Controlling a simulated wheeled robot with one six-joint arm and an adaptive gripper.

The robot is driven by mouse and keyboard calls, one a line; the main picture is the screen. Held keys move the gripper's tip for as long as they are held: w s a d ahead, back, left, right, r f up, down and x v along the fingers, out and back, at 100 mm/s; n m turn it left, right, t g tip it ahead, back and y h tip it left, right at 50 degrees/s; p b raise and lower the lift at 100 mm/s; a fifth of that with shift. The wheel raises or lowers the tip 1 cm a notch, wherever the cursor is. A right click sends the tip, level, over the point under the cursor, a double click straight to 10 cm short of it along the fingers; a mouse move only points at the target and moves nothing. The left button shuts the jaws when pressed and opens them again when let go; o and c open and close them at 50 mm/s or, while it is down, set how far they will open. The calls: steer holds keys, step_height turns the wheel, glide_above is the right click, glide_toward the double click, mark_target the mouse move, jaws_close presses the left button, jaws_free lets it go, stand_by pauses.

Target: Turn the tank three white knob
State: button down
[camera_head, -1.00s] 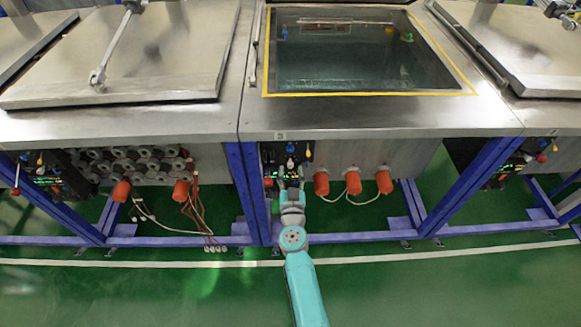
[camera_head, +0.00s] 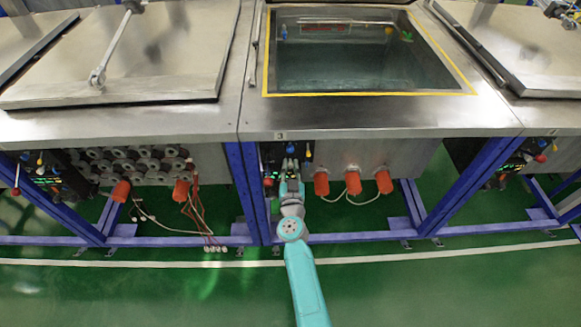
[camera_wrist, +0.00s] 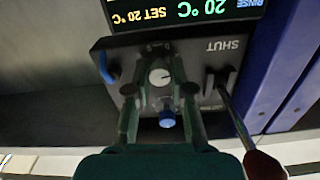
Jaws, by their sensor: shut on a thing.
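The white knob (camera_wrist: 160,77) is a small round knob on the dark control panel (camera_wrist: 215,52) in the wrist view. My gripper (camera_wrist: 160,82) has one finger on each side of it and is shut on it. In the head view my gripper (camera_head: 290,166) is at the panel under the open tank (camera_head: 365,70), whose front edge carries a small mark like a 3. There the fingers hide the white knob.
The wrist view shows a blue knob (camera_wrist: 167,119) just below the white one, a red-ended lever (camera_wrist: 262,165) at right by "SHUT", a blue lever (camera_wrist: 105,67) at left and a lit display (camera_wrist: 185,12). Orange-red cylinders (camera_head: 353,181) and a blue post (camera_head: 246,190) flank the panel.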

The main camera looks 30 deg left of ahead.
steer(key=shift+m, duration=0.4)
steer(key=m, duration=0.3)
steer(key=shift+m, duration=0.4)
steer(key=m, duration=0.5)
steer(key=shift+d, duration=0.1)
steer(key=m, duration=0.5)
steer(key=shift+f, duration=0.1)
steer(key=shift+m, duration=2.5)
steer(key=shift+f, duration=0.1)
steer(key=c, duration=1)
jaws_free()
